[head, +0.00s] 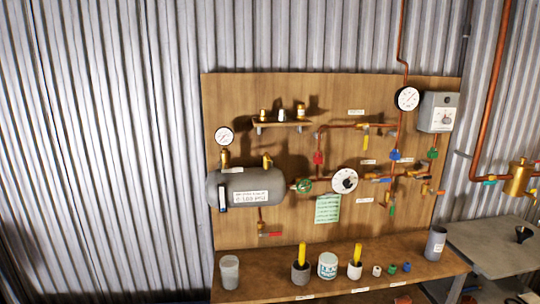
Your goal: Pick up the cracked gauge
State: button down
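Several round white dials show in the head view. One gauge (224,136) stands on a brass stem above the grey tank (234,187) at the left of the wooden panel. Another gauge (407,98) is at the upper right, on a copper pipe. A larger dial (344,180) with dark marks sits on the pipework at the middle of the panel. The picture is too small to tell which glass is cracked. My gripper is not in view.
A wooden bench (330,270) below the panel bears a clear cup (229,272), a white tub (327,265), a grey cup (435,243) and small coloured fittings. A small shelf (283,124) holds brass parts. A grey table (490,248) stands at right.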

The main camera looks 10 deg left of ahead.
aim_at(224, 136)
jog(key=i+u, duration=0.15)
jog(key=i, duration=0.85)
